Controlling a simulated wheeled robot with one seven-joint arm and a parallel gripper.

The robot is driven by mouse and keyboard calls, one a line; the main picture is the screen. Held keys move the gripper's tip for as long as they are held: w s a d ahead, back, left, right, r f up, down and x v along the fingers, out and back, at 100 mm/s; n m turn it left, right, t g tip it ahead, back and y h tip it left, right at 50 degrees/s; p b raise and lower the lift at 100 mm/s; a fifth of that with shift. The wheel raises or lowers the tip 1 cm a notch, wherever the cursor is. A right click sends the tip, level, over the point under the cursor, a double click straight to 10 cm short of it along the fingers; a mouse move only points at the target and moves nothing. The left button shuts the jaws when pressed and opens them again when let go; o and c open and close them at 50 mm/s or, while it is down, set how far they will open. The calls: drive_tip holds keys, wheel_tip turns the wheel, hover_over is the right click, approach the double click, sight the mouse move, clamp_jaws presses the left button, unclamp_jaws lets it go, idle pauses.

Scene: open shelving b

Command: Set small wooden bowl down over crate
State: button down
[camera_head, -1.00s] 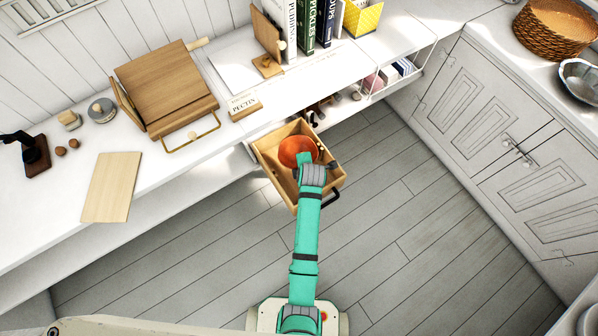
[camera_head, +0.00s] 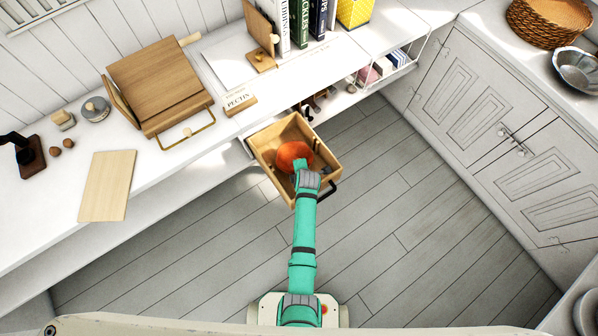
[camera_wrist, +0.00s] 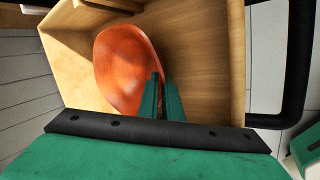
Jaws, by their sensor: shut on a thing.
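The small wooden bowl (camera_head: 292,154) is orange-red and shows at the end of my arm in the head view. In the wrist view the bowl (camera_wrist: 122,68) is tilted, with its inside facing the camera. My gripper (camera_wrist: 162,88) is shut on the bowl's right rim. The crate (camera_head: 327,163) is a light wooden open box with a dark handle at its front. The bowl is within the crate's outline; whether it touches the crate floor cannot be told. In the wrist view the crate's walls (camera_wrist: 205,60) surround the bowl. My arm hides part of the crate's front.
The crate juts out from under the white counter (camera_head: 215,160). On the counter are a wooden bread box (camera_head: 160,85), a cutting board (camera_head: 107,186) and several books. A wire shelf (camera_head: 400,62) hangs at the right. The floor (camera_head: 420,220) right of the crate is clear.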

drive_tip(key=c, duration=1.9)
unclamp_jaws()
drive_tip(key=shift+c, duration=0.2)
drive_tip(key=shift+w, duration=0.1)
